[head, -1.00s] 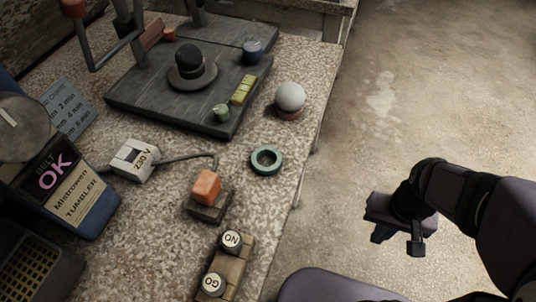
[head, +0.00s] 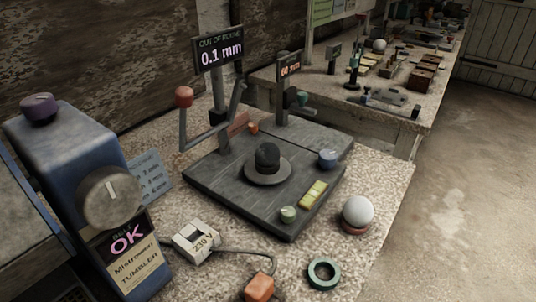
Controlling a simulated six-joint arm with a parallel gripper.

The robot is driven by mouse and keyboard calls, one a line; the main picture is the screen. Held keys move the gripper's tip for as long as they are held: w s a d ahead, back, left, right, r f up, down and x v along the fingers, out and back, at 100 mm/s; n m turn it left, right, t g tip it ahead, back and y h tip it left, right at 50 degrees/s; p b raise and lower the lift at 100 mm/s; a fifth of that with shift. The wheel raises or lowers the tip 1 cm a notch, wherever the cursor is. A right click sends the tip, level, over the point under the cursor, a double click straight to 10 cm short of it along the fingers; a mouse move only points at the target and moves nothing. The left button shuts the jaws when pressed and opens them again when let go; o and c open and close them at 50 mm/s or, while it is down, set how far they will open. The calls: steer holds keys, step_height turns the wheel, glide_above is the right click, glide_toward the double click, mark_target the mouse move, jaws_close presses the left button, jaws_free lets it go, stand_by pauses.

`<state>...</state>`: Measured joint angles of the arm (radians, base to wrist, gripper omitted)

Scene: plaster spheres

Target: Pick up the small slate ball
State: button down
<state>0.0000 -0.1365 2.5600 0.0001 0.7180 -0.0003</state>
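I cannot pick out a small slate ball for certain. A pale grey ball (head: 358,210) rests on a reddish-brown ring (head: 354,229) near the right edge of the near bench. A dark rounded piece (head: 267,156) stands in the middle of a round grey base (head: 267,174) on a dark slab (head: 225,187). A small blue-grey rounded piece (head: 328,157) sits at the slab's right side; whether it is a ball or a knob I cannot tell. My gripper is out of view.
A green ring (head: 324,273) lies empty at the front. An orange block (head: 259,287), a 230 V box (head: 196,241) with a cable, and a blue tumbler machine (head: 80,170) stand nearby. A post display (head: 219,51) reads 0.1 mm. Another pale ball (head: 379,45) is on the far bench.

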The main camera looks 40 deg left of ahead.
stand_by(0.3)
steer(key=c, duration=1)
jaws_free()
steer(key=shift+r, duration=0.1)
